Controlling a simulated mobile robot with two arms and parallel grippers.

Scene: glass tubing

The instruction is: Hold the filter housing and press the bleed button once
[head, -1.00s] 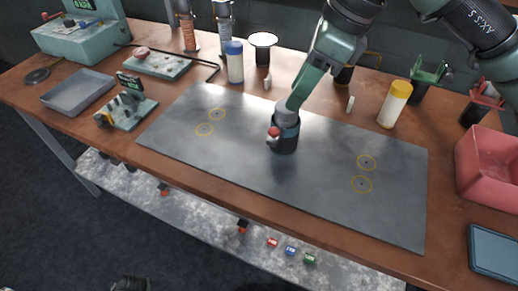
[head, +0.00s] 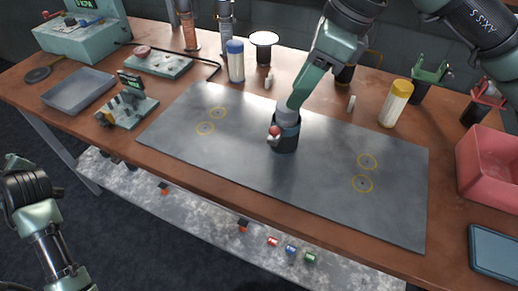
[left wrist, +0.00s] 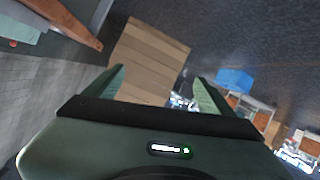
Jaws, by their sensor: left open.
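The filter housing (head: 285,138) is a dark upright cylinder with a paler grey top, standing on the grey mat (head: 240,165). A red round button (head: 274,131) shows on its left side, facing the front. My right gripper (head: 291,103) reaches down from behind to the housing's grey top and appears to touch it. I see it edge-on, so its grip is hidden. My left arm is at the lower left of the head view, off the table. In the left wrist view my left gripper (left wrist: 160,88) is open with nothing between its fingers.
Yellow rings mark the mat on both sides of the housing. A yellow-capped bottle (head: 396,103), a blue-capped bottle (head: 235,62) and a pink bin (head: 487,168) stand around it. A grey tray (head: 78,92) and a small green device (head: 127,109) are at left. The mat's front is clear.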

